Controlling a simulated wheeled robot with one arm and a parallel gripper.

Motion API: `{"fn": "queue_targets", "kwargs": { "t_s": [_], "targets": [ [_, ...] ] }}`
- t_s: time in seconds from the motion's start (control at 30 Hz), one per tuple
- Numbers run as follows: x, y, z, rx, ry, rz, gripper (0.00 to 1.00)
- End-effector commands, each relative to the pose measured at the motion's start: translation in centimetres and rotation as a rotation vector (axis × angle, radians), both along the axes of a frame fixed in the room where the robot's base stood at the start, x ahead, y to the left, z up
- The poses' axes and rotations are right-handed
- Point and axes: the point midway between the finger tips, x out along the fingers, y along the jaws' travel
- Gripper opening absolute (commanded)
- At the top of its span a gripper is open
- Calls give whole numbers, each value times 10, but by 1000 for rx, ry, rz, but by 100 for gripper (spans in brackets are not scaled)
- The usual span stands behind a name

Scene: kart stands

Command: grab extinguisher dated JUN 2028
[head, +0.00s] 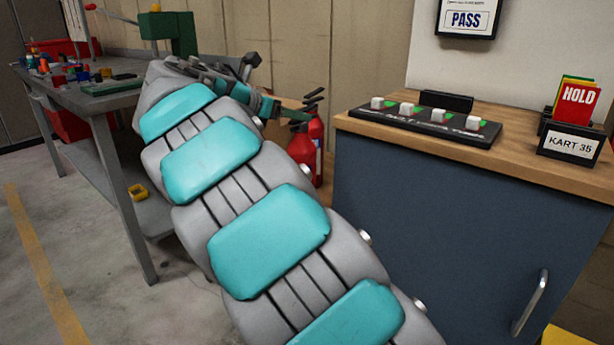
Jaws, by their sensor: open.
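Red fire extinguishers (317,130) stand in the gap between the workbench and the blue cabinet, in the upper middle of the head view. At least two show, with black handles on top. A white label is partly visible on one, but no date can be read. My arm crosses the view and covers their left and lower parts. My gripper (288,110) is at the arm's far end, close by the extinguishers' tops on their left. It is open and holds nothing that I can see. Whether it touches a handle I cannot tell.
A blue cabinet (430,210) with a wooden top stands right of the extinguishers. It carries a black switch strip (415,122) and a KART 35 card box (570,143). A grey workbench (107,100) with small parts stands left. The floor at lower left is clear.

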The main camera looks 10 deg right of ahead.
Motion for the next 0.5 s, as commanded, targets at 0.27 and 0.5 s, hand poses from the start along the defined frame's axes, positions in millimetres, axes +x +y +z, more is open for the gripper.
{"fn": "queue_targets", "kwargs": {
  "t_s": [0.27,0.5],
  "targets": [
    [14,-18,-12,1,4,-3,68],
    [27,-32,-27,-1,4,-2,68]
  ]
}}
